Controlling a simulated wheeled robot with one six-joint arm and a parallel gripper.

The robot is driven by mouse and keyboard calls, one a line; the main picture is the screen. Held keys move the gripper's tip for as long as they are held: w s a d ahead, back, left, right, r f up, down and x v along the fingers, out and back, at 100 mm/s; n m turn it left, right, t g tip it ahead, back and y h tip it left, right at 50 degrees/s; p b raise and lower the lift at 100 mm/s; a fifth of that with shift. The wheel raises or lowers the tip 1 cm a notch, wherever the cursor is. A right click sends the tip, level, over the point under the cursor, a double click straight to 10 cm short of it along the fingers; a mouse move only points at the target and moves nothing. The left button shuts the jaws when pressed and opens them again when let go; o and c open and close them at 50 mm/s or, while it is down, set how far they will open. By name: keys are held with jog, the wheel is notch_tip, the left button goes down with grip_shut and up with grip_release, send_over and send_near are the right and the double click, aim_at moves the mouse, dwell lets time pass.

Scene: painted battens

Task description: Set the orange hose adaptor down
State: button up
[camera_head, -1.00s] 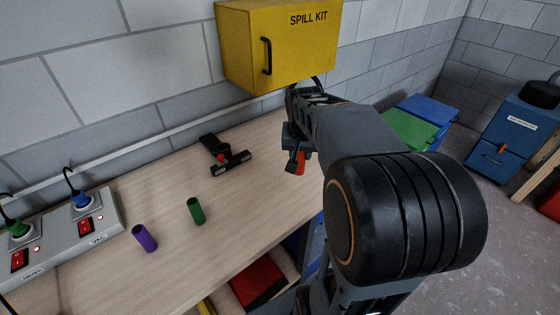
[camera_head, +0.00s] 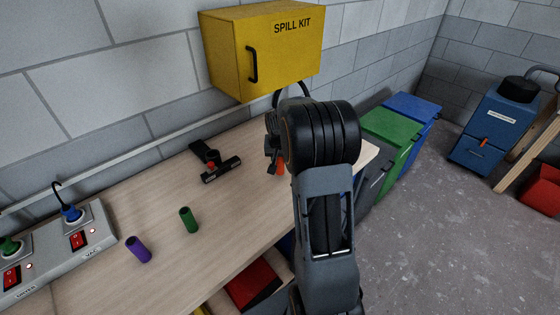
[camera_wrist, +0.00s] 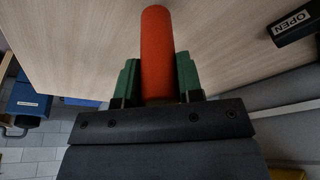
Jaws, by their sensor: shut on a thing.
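My gripper (camera_wrist: 157,80) is shut on the orange hose adaptor (camera_wrist: 157,45), with a green finger pad on each side of it in the wrist view. In the head view the adaptor (camera_head: 281,168) shows as a small orange piece below my gripper (camera_head: 274,160), over the right part of the wooden bench (camera_head: 120,195). My arm hides part of the gripper there. I cannot tell whether the adaptor touches the bench top. A green adaptor (camera_head: 188,220) and a purple adaptor (camera_head: 138,249) stand on the bench to the left.
A black tool head (camera_head: 215,165) lies at the back of the bench. A socket box with red switches (camera_head: 75,240) is at the left. The yellow spill kit cabinet (camera_head: 262,55) hangs above the bench. Green (camera_head: 388,127) and blue (camera_head: 415,108) bins stand beyond its right end.

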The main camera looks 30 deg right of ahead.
jog(key=shift+f, duration=1.05)
jog(key=shift+f, duration=0.3)
jog(key=o, duration=0.9)
jog(key=shift+r, duration=0.15)
jog(key=shift+o, duration=0.2)
